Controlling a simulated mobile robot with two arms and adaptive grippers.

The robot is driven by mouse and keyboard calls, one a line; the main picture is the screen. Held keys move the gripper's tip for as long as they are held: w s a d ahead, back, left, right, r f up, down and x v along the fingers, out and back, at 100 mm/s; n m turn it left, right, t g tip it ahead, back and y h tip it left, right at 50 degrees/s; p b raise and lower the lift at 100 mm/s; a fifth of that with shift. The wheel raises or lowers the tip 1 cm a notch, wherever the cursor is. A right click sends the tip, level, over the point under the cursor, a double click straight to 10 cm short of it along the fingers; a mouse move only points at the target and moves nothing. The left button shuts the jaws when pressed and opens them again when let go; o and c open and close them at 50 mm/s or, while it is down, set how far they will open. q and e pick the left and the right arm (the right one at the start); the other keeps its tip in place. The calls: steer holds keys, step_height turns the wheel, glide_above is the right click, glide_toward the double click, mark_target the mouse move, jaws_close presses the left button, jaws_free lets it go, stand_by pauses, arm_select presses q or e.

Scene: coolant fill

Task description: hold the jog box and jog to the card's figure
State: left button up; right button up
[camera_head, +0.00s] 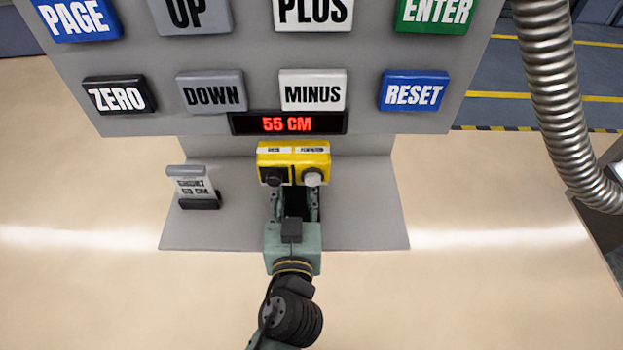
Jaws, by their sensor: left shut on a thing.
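The yellow jog box (293,155) sits at the lower middle of the grey panel, with a black button on its left and a white button on its right, under small labels. My left gripper (294,192) reaches up from below and is shut on the jog box; the fingertips are partly hidden under it. The display (287,123) above the box reads 55 CM in red. The card (192,184) stands in a dark holder to the left; its lower line seems to read 63 CM, its upper word is hard to read. My right gripper is out of view.
The grey panel (155,124) carries large buttons, among them DOWN (211,92), MINUS (312,90), ZERO (118,95) and RESET (414,91). A ribbed metal hose (556,85) hangs at the right. The beige surface around the grey base plate is clear.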

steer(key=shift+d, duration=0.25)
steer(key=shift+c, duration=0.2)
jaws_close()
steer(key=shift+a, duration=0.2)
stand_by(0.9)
